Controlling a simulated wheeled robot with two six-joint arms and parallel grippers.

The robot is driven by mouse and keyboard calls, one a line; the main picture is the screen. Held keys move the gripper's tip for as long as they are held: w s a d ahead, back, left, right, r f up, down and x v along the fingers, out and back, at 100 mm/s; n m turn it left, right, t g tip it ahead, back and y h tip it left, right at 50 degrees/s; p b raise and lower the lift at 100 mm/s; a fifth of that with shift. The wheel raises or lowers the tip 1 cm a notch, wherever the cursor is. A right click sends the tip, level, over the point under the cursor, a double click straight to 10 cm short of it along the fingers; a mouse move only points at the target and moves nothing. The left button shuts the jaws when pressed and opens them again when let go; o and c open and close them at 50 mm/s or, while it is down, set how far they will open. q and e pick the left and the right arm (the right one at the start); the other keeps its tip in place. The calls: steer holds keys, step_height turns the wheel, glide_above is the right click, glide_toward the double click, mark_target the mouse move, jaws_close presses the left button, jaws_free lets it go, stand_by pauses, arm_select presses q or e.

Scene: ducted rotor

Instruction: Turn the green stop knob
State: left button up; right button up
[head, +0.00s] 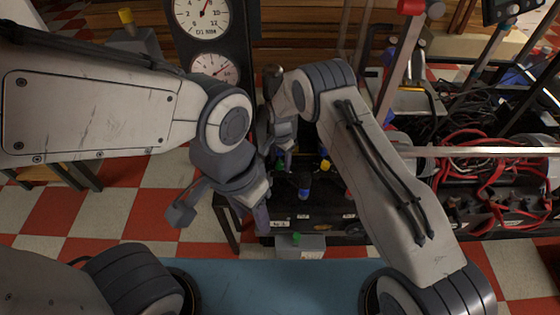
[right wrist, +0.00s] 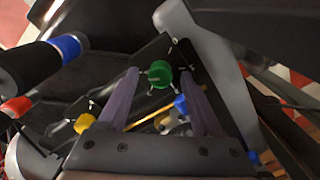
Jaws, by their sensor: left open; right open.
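In the right wrist view a round green knob (right wrist: 160,73) sits on a dark panel between the tips of my right gripper (right wrist: 158,82). The gripper's two fingers are apart, one on each side of the knob; I cannot tell whether they touch it. In the head view a small patch of green (head: 280,164) shows beside my right gripper (head: 278,140), which is largely hidden by its own wrist. Another green knob (head: 296,238) sits on a grey box lower down. My left gripper (head: 222,212) is open and empty, left of the panel.
A blue-banded black handle (right wrist: 68,47) is at upper left. Two round gauges (head: 205,14) stand behind the arms. Red cables (head: 470,150) and a metal rail lie on the right.

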jaws_close()
steer(key=shift+n, duration=0.3)
steer(key=n, duration=1.1)
stand_by(0.6)
jaws_free()
